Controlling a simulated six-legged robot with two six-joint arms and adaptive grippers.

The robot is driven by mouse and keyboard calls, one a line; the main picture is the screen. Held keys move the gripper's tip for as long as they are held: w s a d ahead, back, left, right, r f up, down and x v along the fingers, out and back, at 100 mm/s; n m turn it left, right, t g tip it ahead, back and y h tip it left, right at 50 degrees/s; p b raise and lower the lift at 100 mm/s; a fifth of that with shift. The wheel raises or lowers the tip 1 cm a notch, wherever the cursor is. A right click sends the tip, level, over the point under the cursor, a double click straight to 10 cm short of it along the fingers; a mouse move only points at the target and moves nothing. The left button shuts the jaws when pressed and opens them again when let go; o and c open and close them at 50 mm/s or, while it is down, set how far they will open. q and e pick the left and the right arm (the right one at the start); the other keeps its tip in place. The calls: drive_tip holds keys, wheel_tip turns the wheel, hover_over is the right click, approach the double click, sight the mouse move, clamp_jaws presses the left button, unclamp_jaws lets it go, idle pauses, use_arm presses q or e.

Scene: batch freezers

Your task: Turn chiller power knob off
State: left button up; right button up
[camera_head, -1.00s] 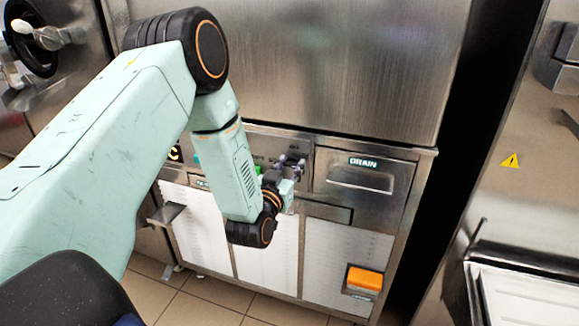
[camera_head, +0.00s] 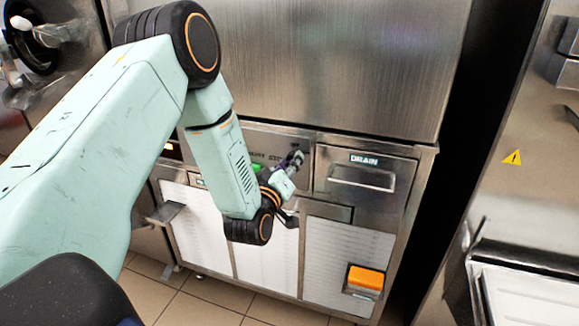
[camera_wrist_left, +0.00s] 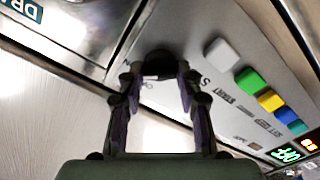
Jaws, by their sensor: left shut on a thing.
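The chiller's control panel (camera_head: 262,137) is a metal strip left of the drawer marked DRAIN; it also fills the upper right of the left wrist view (camera_wrist_left: 205,25). My left gripper (camera_head: 294,160) is at the panel's right end. In the left wrist view its fingertips (camera_wrist_left: 158,72) close around a dark round knob (camera_wrist_left: 158,58). The gripper hides most of the knob in the head view, and its pointer cannot be made out. My right gripper is in neither view.
White (camera_wrist_left: 222,53), green (camera_wrist_left: 250,80), yellow (camera_wrist_left: 270,100) and blue (camera_wrist_left: 287,115) buttons sit in a row beside the knob. A lit green display (camera_wrist_left: 286,154) lies past them. The DRAIN drawer handle (camera_head: 362,178) juts out close to the gripper's right.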

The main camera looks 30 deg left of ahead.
use_arm(q)
drive_tip(key=n+b, duration=0.2)
drive_tip(key=n, duration=0.3)
drive_tip(key=n+b, duration=0.2)
drive_tip(key=n, duration=0.3)
drive_tip(key=shift+a+f, duration=0.15)
drive_tip(key=shift+n, duration=0.5)
drive_tip(key=o, duration=1.1)
drive_tip(key=shift+s, duration=0.1)
drive_tip(key=v, duration=1.2)
